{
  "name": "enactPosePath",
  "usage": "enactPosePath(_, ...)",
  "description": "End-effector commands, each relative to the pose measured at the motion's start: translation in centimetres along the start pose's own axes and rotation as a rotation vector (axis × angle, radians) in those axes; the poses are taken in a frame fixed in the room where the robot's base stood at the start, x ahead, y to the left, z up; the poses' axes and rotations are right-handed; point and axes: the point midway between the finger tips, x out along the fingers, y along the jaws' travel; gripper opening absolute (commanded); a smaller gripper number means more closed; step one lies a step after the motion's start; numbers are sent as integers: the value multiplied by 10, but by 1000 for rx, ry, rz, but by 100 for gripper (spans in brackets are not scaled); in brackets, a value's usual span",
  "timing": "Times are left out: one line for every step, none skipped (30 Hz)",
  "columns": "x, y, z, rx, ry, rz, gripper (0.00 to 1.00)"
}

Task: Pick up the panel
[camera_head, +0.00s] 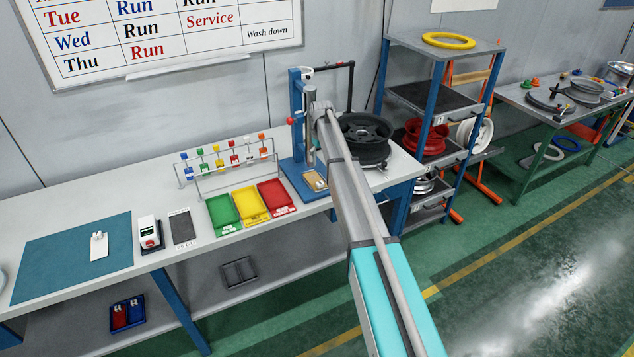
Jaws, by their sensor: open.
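I cannot tell for sure which thing is the panel. A dark flat plate (183,228) with a pale label strip at its front edge lies on the grey workbench (70,197). Left of it, a small white plate (99,253) with a small fitting at its top lies on a blue-green mat (60,262). My arm reaches from the bottom right up to the blue-framed station at the right end of the bench. No gripper fingers can be made out; the arm's end is crowded against the station, well right of both plates.
Green (224,214), yellow (250,205) and red (276,196) trays lie before a rack of coloured tags (232,163). A black wheel (366,138) sits at the station (297,115). A shelf (440,50) stands right.

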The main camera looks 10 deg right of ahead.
Motion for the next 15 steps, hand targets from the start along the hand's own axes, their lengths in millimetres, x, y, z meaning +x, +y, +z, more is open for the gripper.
enactPosePath(0,0,0,0,0,0,100)
enactPosePath(0,0,0,1,0,0,100)
enactPosePath(1,0,0,1,0,0,100)
enactPosePath(2,0,0,1,0,0,100)
enactPosePath(2,0,0,1,0,0,100)
enactPosePath(4,0,0,1,0,0,100)
enactPosePath(5,0,0,1,0,0,100)
enactPosePath(7,0,0,1,0,0,100)
enactPosePath(9,1,0,1,0,0,100)
enactPosePath(11,1,0,1,0,0,100)
enactPosePath(13,1,0,1,0,0,100)
enactPosePath(16,1,0,2,0,0,100)
enactPosePath(18,1,0,2,0,0,100)
enactPosePath(21,1,0,2,0,0,100)
enactPosePath(24,1,0,2,0,0,100)
